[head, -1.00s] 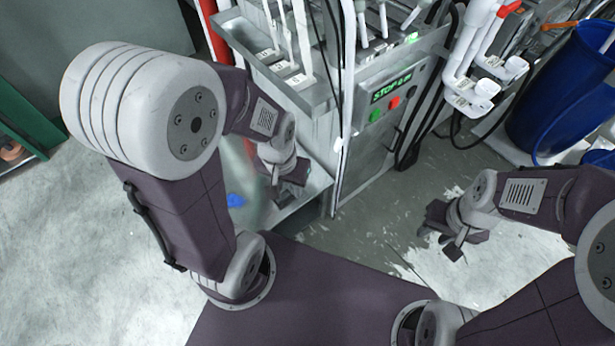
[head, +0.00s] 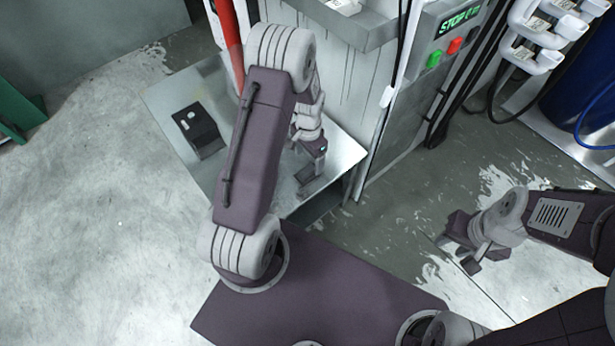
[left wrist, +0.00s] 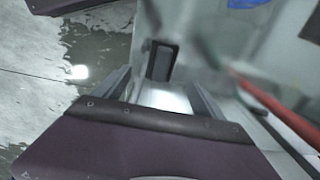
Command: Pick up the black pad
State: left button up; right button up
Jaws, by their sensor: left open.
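A black block with a small pale mark (head: 199,131) lies on the left part of a metal shelf and looks like the black pad. My left gripper (head: 311,178) is low over the right part of the shelf, apart from that block, and partly hidden by its own wrist. In the left wrist view its jaws (left wrist: 163,88) are open. A dark, rim-edged rectangular thing (left wrist: 161,62) shows between them; I cannot tell whether it is the pad. My right gripper (head: 465,250) hangs over the floor at the right, with its fingers apart.
The metal shelf (head: 182,93) joins the machine, whose panel has green and red buttons (head: 455,46). A red pipe (head: 229,35) rises behind my left arm. A blue barrel (head: 590,95) stands at the right.

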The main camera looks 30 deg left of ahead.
aim_at(308, 169)
pick_arm(q)
notch_tip(308, 169, down, 2)
jog(key=shift+f+b, duration=0.15)
jog(key=shift+b, duration=0.2)
jog(key=shift+f, duration=0.35)
notch_tip(308, 169, down, 5)
jog(key=shift+w+a+f+b, duration=0.1)
jog(key=shift+b, duration=1.15)
jog(key=shift+c, duration=1.2)
jog(key=c, duration=1.3)
jog(key=shift+o, duration=0.2)
notch_tip(308, 169, up, 5)
jog(key=shift+f+p, duration=0.1)
jog(key=shift+p, duration=1.1)
jog(key=w+d+r+p, duration=0.2)
jog(key=w+d+r, duration=0.4)
jog(key=w+d, duration=0.1)
jog(key=shift+w+d+r+p, duration=0.3)
jog(key=shift+w+d, duration=0.1)
jog(key=shift+w, duration=0.45)
